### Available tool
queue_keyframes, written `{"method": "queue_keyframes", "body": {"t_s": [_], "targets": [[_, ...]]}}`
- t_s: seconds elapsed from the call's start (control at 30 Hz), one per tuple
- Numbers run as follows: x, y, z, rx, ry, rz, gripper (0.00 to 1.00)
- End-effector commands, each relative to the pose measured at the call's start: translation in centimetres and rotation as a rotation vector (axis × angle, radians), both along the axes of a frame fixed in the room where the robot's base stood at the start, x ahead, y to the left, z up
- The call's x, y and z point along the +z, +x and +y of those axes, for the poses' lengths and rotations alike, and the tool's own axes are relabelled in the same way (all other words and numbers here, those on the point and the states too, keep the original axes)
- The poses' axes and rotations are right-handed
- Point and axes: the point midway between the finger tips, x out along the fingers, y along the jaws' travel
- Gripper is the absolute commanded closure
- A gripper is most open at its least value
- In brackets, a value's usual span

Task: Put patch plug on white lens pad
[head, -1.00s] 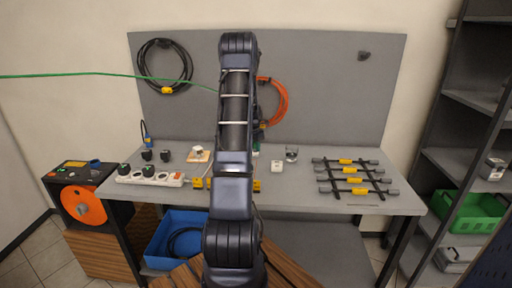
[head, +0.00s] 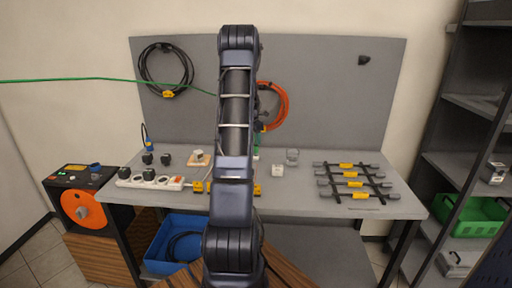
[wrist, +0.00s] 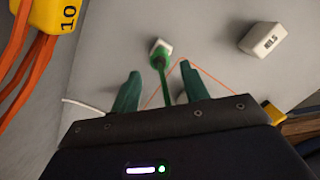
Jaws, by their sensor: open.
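My gripper (wrist: 160,69) shows in the wrist view with its two green fingers apart over the grey bench top. A slim green patch plug (wrist: 163,72) stands between the fingers, with visible gaps on both sides. Its far end meets or overlaps a small white block (wrist: 166,43), seemingly the white lens pad; I cannot tell whether they touch. In the head view my arm hides most of the gripper and plug.
An orange cable coil (head: 272,105) with a yellow tag hangs on the back panel. A power strip (head: 150,182) is left of my arm. A white block (head: 277,170), a grey cube (head: 292,157) and a dark rack (head: 352,181) stand right. Bench between cube and rack is clear.

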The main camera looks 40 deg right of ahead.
Motion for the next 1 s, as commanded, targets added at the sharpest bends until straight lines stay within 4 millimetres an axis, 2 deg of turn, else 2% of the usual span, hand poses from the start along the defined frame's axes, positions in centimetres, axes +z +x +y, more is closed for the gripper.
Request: {"method": "queue_keyframes", "body": {"t_s": [0.03, 0.2, 0.37, 0.47, 0.57, 0.77, 1.0], "targets": [[1.0, 0.0, 0.1, -0.001, -0.002, -0.002, 0.55], [3.2, 0.0, 0.4, -0.001, -0.002, -0.002, 0.55], [4.3, 0.0, 0.7, -0.003, -0.001, -0.001, 0.55], [5.4, 0.2, 1.8, -0.021, -0.003, -0.01, 0.55], [7.3, 0.5, 4.1, -0.07, -0.008, -0.034, 0.55], [12.4, 0.4, 11.7, -0.233, -0.009, -0.105, 0.55], [17.5, -1.4, 20.8, -0.442, 0.011, -0.195, 0.55]]}}
